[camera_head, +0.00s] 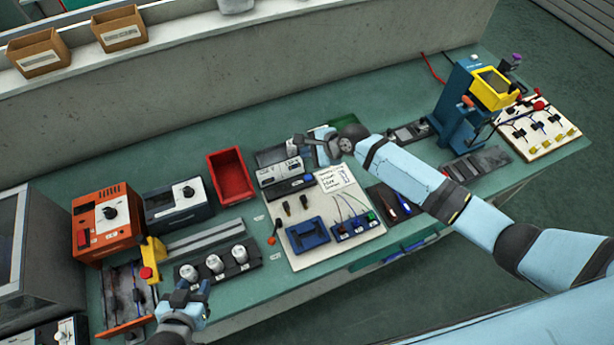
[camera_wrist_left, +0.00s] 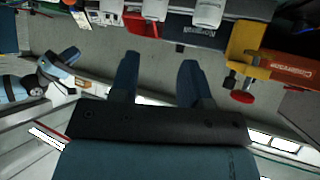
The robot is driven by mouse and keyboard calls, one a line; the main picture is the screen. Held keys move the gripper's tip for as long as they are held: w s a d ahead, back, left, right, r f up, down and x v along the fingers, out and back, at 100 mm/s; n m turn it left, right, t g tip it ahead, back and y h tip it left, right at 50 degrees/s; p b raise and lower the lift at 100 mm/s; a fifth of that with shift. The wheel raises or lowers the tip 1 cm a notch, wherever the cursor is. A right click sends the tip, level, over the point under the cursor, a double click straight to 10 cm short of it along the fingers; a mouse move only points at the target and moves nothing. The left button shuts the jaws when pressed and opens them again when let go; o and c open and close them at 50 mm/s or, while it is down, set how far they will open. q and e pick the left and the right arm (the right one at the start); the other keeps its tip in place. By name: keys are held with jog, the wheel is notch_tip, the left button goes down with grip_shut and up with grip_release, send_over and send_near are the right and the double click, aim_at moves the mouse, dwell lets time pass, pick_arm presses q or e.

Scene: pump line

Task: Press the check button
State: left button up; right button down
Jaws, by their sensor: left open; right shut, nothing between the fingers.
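I cannot tell for certain which control is the check button. A red knob (camera_head: 146,272) sits on a yellow part at the left of the bench; it also shows in the left wrist view (camera_wrist_left: 242,96). My right gripper (camera_head: 311,147) is shut and empty above the back edge of the white board, beside a grey device (camera_head: 280,173); it hides part of what lies behind it. My left gripper (camera_head: 194,291) is open and empty at the bench's front edge, just before a row of white-topped pieces (camera_head: 215,264). Its two fingers show apart in the left wrist view (camera_wrist_left: 157,78).
A white board (camera_head: 352,218) carries a blue bracket (camera_head: 307,235) and wired parts. A red bin (camera_head: 231,176), an orange unit (camera_head: 104,222) and a dark-blue unit (camera_head: 178,203) stand behind. A blue press (camera_head: 459,108) stands at right. Green bench (camera_head: 385,98) is bare along the wall.

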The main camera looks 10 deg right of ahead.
pick_arm(q)
jog(key=shift+m, duration=0.3)
jog(key=f+b, duration=0.4)
jog(key=b, duration=0.1)
jog(key=f+b, duration=0.2)
jog(key=shift+s+d+f, duration=0.1)
jog(key=shift+d+f, duration=0.15)
jog(key=shift+f, duration=0.05)
pick_arm(e)
send_over(308, 179)
notch_tip(308, 179, down, 7)
jog(key=shift+w, duration=0.1)
pick_arm(q)
jog(key=shift+w+d+r, duration=0.15)
jog(key=shift+w+d, duration=0.1)
jog(key=shift+d, duration=0.1)
pick_arm(e)
jog(key=shift+f, duration=0.7)
pick_arm(q)
jog(key=shift+r+h+b, duration=0.2)
jog(key=shift+h+b, duration=0.1)
pick_arm(e)
jog(key=shift+f, duration=0.15)
pick_arm(q)
jog(key=shift+s+a+f, duration=0.1)
jog(key=shift+a+f, duration=0.05)
jog(key=shift+f, duration=0.15)
jog(key=shift+r, duration=0.15)
pick_arm(e)
jog(key=shift+f, duration=0.15)
